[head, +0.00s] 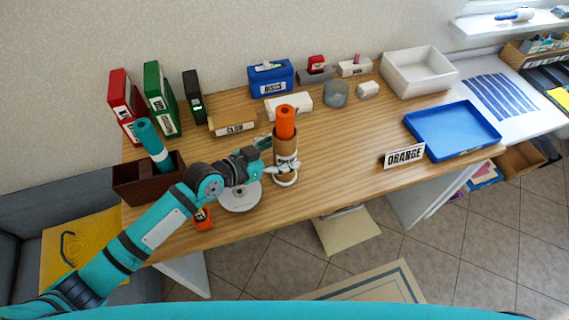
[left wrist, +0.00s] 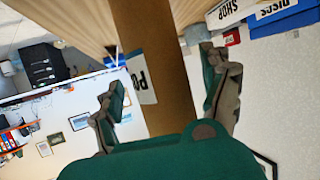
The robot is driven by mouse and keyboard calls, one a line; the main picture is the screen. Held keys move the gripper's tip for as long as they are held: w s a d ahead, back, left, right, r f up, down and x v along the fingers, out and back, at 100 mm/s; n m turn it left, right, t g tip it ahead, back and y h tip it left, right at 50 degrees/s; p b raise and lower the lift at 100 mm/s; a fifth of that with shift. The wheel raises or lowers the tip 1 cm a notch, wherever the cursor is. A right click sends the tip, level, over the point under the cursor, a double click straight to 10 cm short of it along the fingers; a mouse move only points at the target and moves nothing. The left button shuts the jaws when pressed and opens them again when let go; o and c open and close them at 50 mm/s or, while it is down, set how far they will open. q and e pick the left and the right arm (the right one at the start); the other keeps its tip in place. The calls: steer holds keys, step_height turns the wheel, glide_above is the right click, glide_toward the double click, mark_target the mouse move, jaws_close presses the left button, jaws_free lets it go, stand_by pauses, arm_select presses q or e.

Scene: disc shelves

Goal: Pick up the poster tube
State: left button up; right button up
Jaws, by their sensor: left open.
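The poster tube (head: 286,146) is a brown cardboard cylinder with a white label, upright near the front edge of the wooden table, with an orange roll (head: 285,121) sticking out of its top. My left gripper (head: 289,174) is open at the tube's lower part, its fingers on either side of it. In the left wrist view the tube (left wrist: 160,65) runs between the two spread fingers of the gripper (left wrist: 165,90). The left finger stands clear of it; the right finger is nearer, and I cannot tell whether it touches. The tube's base is partly hidden by the gripper.
A white round disc (head: 240,198) lies under my left wrist, beside an orange object (head: 203,218). A brown box (head: 140,186) with a teal roll (head: 152,145) stands left. An ORANGE sign (head: 404,155) and blue tray (head: 452,130) are right. The table between tube and sign is clear.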

arm_select(q)
steer(key=shift+x, duration=1)
steer(key=shift+r, duration=0.1)
jaws_close()
